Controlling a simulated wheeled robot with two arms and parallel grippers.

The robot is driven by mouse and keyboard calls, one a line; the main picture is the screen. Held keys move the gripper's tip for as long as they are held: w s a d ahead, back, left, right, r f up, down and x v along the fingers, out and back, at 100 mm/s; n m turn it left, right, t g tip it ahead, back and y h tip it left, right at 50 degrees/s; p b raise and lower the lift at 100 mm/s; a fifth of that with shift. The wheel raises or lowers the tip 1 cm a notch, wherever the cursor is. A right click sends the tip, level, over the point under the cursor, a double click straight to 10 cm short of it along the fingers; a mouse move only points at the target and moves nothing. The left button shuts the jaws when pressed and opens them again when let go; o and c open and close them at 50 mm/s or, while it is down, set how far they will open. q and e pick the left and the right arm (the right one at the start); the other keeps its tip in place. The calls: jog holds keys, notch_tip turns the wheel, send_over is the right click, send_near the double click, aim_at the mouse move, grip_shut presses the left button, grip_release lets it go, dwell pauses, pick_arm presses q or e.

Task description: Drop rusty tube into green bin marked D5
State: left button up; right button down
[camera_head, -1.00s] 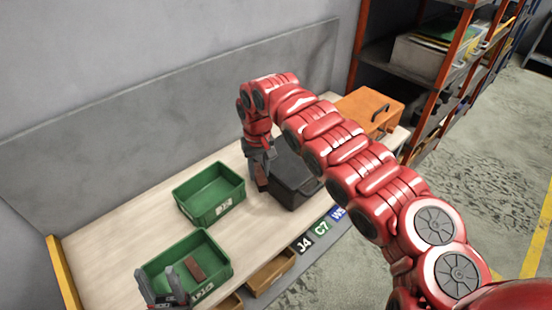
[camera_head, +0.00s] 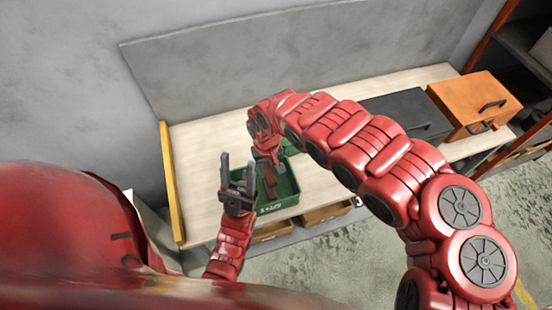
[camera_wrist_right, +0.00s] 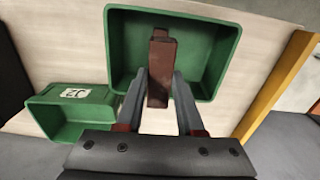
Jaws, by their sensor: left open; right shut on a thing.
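The rusty tube (camera_wrist_right: 159,70) is a brown bar between the fingertips of my right gripper (camera_wrist_right: 161,78) in the right wrist view. My right gripper is shut on it, over the inside of a green bin (camera_wrist_right: 228,55). In the head view this green bin (camera_head: 285,192) stands at the front left of the bench; its label is too small to read surely. A second green bin (camera_wrist_right: 50,118) stands beside it, its label upside down in the wrist view. My right gripper (camera_head: 268,172) partly hides the bin's inside. My left gripper (camera_head: 238,162) is open and empty, just left of the bin.
The wooden bench (camera_head: 205,150) has a yellow edge post (camera_head: 171,180) at its left end. A black case (camera_head: 410,110) and an orange case (camera_head: 475,100) stand to the right. Open wooden drawers (camera_head: 325,212) jut out below the front edge.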

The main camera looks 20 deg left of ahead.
aim_at(269, 177)
notch_tip(269, 177, down, 6)
jog(key=b, duration=0.4)
jog(key=shift+w+r, duration=0.1)
jog(key=shift+r, duration=0.15)
jog(key=shift+r, duration=0.1)
jog(key=shift+c, duration=2.2)
grip_release()
notch_tip(269, 177, up, 10)
jog(key=shift+w+d+f+p, duration=0.1)
jog(key=shift+p, duration=0.25)
notch_tip(269, 177, up, 8)
jog(key=p, duration=0.8)
jog(key=shift+f, duration=0.2)
